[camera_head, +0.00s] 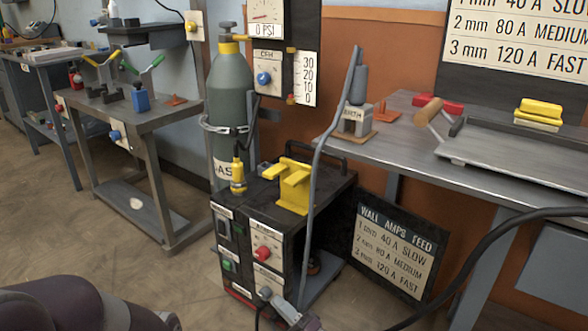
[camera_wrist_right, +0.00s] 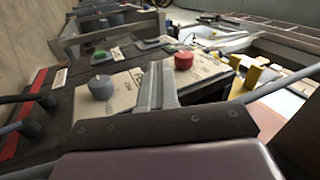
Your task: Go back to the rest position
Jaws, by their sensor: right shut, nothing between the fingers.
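My right gripper (camera_head: 283,307) is low in the head view, in front of the lower front panel of the black welding machine (camera_head: 328,185). Its fingers are together with nothing between them; they also show in the right wrist view (camera_wrist_right: 160,86), pointing at the machine's panels. A grey knob (camera_wrist_right: 102,88) is left of the fingers there, and a red knob (camera_wrist_right: 184,60) is just beyond them to the right. I cannot tell whether the fingers touch the panel. My left gripper is out of view; a purple part of my own body shows at bottom left.
A yellow holder (camera_head: 292,186) stands on the machine, with a gas cylinder (camera_head: 230,95) behind it. A workbench (camera_head: 480,166) is at right, above a leaning sign (camera_head: 394,247). A dark cable (camera_head: 497,236) crosses lower right. Open floor (camera_head: 75,235) lies at left.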

